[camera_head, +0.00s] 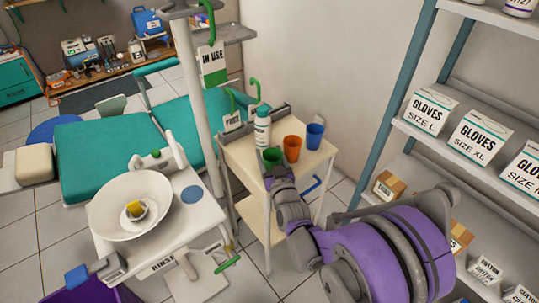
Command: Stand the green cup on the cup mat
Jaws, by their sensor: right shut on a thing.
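The green cup (272,155) is at the front left of the cream side trolley top, left of an orange cup. My right gripper (278,176) reaches it from the front and is shut on it. The gripper hides the cup's lower part, so I cannot tell whether it touches the top. A flat blue disc, which looks like the cup mat (192,194), lies bare on the white dental unit, right of the bowl. My left gripper is not clearly visible.
On the trolley (240,157) stand an orange cup (292,148), a blue cup (315,136) and a white bottle (262,131). A white bowl (108,222) fills the unit's left side. A pale pole (190,90) rises behind the unit. Glove shelves (470,170) stand at right.

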